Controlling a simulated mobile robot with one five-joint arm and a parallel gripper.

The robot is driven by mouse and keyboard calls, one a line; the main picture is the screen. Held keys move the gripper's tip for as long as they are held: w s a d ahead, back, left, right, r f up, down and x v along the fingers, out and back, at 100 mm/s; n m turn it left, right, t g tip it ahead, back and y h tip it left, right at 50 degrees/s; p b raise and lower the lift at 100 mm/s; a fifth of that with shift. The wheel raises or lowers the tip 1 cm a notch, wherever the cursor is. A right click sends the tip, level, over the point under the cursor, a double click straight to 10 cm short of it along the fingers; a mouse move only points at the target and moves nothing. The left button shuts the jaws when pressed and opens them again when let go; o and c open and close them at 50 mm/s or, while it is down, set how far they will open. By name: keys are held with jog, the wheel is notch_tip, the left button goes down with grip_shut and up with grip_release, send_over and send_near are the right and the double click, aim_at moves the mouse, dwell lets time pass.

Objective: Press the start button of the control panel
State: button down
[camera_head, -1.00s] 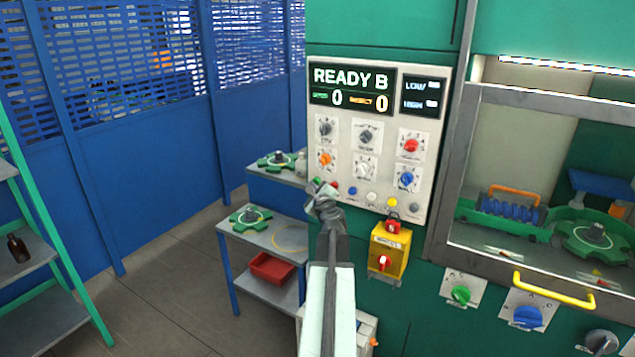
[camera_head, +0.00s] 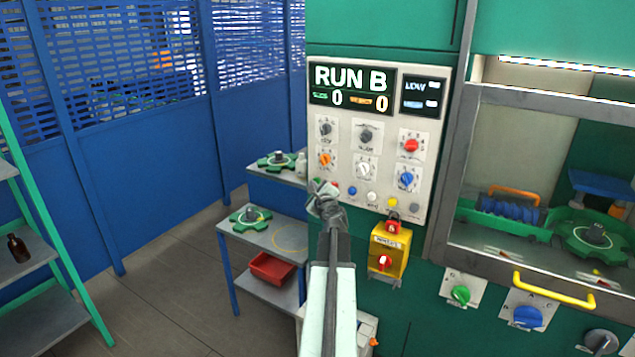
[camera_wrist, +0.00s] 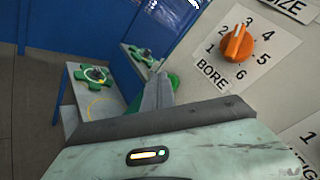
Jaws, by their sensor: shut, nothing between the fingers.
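The control panel (camera_head: 436,150) is on the green machine, with a display (camera_head: 350,84) reading "RUN B". My gripper (camera_head: 318,186) is shut and empty, its fingertips at the left end of the panel's lower button row. The green button is hidden behind the fingertips in the head view. In the wrist view my gripper (camera_wrist: 160,88) has a green part (camera_wrist: 173,80) right behind its fingers, apparently the start button. I cannot tell whether they touch. A blue button (camera_head: 352,190) and a white button (camera_head: 371,197) lie to the right.
Orange (camera_head: 325,159) and blue (camera_head: 406,179) knobs sit above the buttons. A yellow box (camera_head: 388,252) with a red switch is mounted below the panel. A grey table (camera_head: 275,237) with a green fixture stands left of my arm. The floor farther left is clear.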

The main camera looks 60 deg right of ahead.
dwell(0.5)
jog(key=shift+a, duration=0.8)
jog(key=shift+a, duration=0.1)
jog(key=a, duration=0.4)
jog(key=shift+a, duration=0.4)
